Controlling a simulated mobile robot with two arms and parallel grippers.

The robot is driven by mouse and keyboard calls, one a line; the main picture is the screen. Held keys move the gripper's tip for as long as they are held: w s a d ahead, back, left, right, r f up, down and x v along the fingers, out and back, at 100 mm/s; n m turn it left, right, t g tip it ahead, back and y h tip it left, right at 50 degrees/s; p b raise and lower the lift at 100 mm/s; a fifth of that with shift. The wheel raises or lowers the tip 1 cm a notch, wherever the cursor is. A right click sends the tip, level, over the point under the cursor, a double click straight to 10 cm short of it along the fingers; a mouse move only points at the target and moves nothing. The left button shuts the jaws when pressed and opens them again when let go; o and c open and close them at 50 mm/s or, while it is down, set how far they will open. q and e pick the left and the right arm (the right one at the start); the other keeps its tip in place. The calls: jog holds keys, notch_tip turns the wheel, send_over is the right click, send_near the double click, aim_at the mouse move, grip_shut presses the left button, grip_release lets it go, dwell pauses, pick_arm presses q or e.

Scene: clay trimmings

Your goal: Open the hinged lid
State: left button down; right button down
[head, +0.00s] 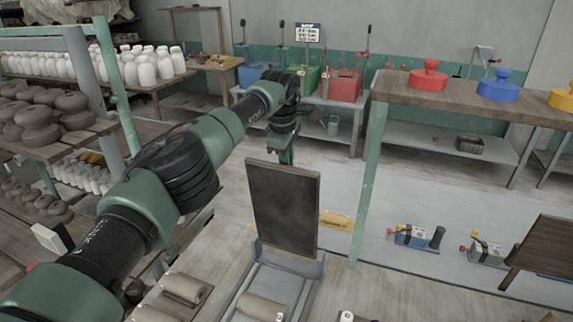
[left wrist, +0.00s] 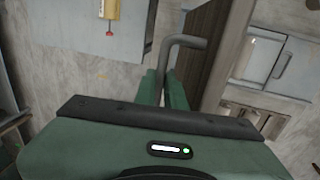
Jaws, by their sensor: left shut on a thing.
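A dark rectangular panel with a lighter rim, which looks like the hinged lid (head: 283,208), stands nearly upright at its grey base (head: 289,262) in the head view. In the left wrist view its brown side (left wrist: 203,50) shows as a narrow strip. My left gripper (head: 284,157) is behind the panel's top edge, its fingertips partly hidden there. In the left wrist view the left gripper (left wrist: 165,88) is shut on a bent grey bar handle (left wrist: 186,41) beside the panel. My right gripper is not in view.
Clay rolls (head: 262,306) lie at the front below the panel. A wooden bench (head: 470,97) with coloured lidded pieces stands at right, and shelves of pots (head: 45,120) at left. Another dark brown panel (head: 545,248) is at far right.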

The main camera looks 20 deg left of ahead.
pick_arm(q)
jog(key=c, duration=1.5)
grip_release()
jog(key=shift+r, duration=0.1)
